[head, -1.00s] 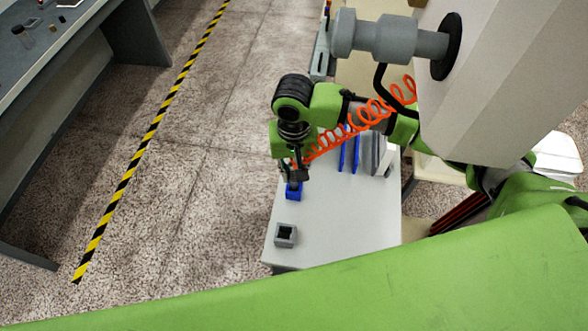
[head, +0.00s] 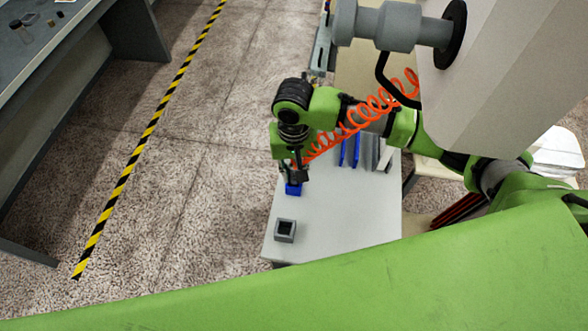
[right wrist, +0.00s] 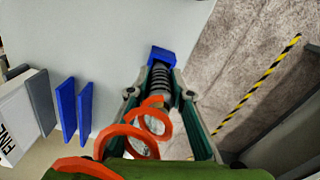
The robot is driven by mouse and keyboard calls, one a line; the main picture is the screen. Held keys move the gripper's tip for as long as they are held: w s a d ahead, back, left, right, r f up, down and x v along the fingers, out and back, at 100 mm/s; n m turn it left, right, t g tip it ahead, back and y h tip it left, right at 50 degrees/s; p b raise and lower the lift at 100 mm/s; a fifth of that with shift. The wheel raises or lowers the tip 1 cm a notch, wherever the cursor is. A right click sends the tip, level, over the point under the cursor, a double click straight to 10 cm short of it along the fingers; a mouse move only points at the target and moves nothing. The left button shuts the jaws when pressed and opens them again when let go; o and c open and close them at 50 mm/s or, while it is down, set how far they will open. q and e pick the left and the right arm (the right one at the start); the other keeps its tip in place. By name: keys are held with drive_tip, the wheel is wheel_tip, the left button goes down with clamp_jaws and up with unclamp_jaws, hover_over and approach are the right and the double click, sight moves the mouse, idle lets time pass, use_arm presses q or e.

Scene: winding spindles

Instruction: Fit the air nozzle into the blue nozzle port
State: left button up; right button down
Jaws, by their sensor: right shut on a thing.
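The blue nozzle port (head: 293,189) is a small blue block near the left edge of the grey table. It also shows at the top of the right wrist view (right wrist: 164,56). My right gripper (head: 297,177) points down right above the port. It is shut on the dark, ribbed air nozzle (right wrist: 160,82), whose far end meets the blue port in the right wrist view. How deep the tip sits is hidden. An orange coiled hose (right wrist: 146,125) runs back from the nozzle. My left gripper is out of view.
A grey square port (head: 285,230) stands nearer on the table (head: 340,220). Blue upright plates (head: 349,152) and a grey plate (head: 371,152) stand to the right of my gripper. The table's right front part is clear. A yellow-black floor stripe (head: 150,130) lies to the left.

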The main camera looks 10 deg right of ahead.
drive_tip(key=shift+f, duration=0.45)
drive_tip(key=c, duration=1.7)
unclamp_jaws()
wheel_tip(320, 180, up, 12)
drive_tip(key=shift+r, duration=0.1)
